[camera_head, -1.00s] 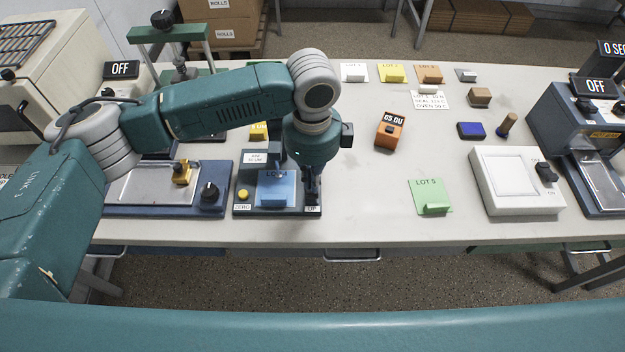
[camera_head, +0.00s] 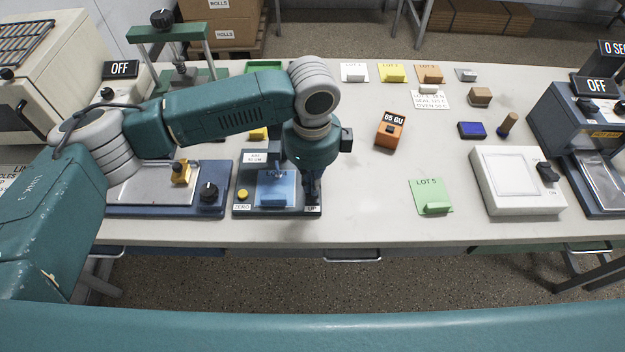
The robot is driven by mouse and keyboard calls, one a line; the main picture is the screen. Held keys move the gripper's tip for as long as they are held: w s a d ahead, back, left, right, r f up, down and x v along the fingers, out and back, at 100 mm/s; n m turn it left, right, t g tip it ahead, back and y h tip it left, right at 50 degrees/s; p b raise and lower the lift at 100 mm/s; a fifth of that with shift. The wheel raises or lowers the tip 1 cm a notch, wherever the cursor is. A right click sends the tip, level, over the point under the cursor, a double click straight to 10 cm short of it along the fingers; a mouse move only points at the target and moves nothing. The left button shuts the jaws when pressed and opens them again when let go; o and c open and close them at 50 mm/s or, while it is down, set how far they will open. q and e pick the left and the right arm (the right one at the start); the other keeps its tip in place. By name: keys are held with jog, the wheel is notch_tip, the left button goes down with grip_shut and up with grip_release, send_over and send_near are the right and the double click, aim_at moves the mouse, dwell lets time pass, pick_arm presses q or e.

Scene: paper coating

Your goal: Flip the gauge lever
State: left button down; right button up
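The gauge (camera_head: 241,207) is a dark block on the bench with a yellow ZERO button (camera_head: 243,194) at its left. A blue card (camera_head: 272,196) lies on it under its head. A small label stands at its front right corner, where the lever seems to be; my gripper covers that spot, so the lever cannot be made out. My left gripper (camera_head: 312,190) points down at the gauge's right side, directly above that label. Its fingers are small and dark, and I cannot tell whether they are open or shut. My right gripper is out of view.
A coater with a blue base (camera_head: 222,170) stands close on the left. An orange meter (camera_head: 389,130), a green LOT 5 card (camera_head: 424,190) and a white scale (camera_head: 517,175) lie to the right. The bench between gauge and green card is clear.

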pick_arm(q)
jog(key=shift+f, duration=0.65)
jog(key=shift+s, duration=0.1)
notch_tip(320, 180, up, 2)
jog(key=shift+p, duration=1)
notch_tip(320, 180, up, 5)
jog(key=p, duration=0.5)
jog(key=shift+r, duration=0.1)
